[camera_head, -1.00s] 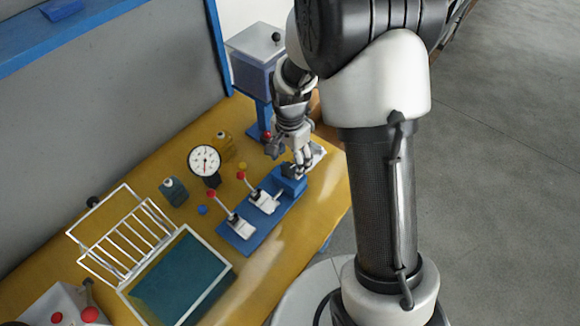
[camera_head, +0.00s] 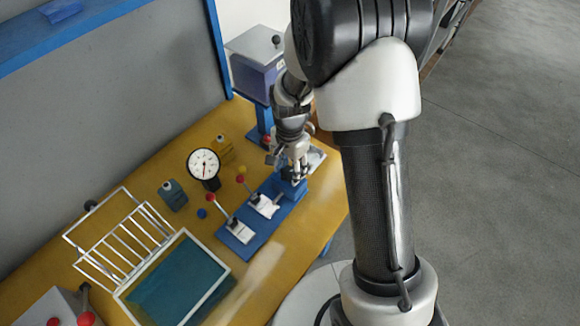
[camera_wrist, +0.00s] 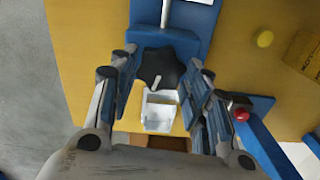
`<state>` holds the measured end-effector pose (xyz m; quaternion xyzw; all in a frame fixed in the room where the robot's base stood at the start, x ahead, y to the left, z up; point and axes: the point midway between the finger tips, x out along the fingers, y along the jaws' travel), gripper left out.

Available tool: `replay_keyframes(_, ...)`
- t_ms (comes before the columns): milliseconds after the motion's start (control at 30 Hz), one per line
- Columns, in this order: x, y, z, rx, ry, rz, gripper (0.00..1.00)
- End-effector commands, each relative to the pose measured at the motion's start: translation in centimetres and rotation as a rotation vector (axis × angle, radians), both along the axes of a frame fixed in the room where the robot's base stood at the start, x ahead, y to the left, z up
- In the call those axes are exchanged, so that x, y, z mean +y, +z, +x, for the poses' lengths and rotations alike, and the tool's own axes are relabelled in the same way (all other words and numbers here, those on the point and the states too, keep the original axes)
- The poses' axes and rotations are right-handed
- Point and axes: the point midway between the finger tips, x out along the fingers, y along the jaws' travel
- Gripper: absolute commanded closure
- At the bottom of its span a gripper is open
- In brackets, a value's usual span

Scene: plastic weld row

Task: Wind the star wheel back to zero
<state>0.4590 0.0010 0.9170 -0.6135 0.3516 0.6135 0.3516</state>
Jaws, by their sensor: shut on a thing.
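The star wheel (camera_wrist: 161,67) is black with several lobes. It sits at the end of a blue block (camera_wrist: 165,42) in the wrist view, with a short pale mark at its edge. My gripper (camera_wrist: 158,73) has one finger on each side of the wheel and is shut on it. In the head view my gripper (camera_head: 298,173) is at the far right end of the blue fixture (camera_head: 240,240) and hides the wheel there. I cannot read any zero mark.
A round dial gauge (camera_head: 204,164), a wire rack (camera_head: 125,240) and a teal tray (camera_head: 180,285) are further left. A small white open box (camera_wrist: 160,112) is close to the wheel.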

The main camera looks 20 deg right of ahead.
Motion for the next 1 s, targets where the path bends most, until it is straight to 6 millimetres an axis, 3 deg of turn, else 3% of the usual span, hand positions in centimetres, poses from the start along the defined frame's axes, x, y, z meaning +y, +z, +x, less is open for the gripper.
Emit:
replay_keyframes(233,0.00,0.01,0.00,0.000,0.000,0.000,0.80)
replay_keyframes(567,0.01,0.05,0.02,0.000,0.055,0.000,0.80)
replay_keyframes(1000,0.11,0.12,0.12,0.000,0.394,0.000,0.80)
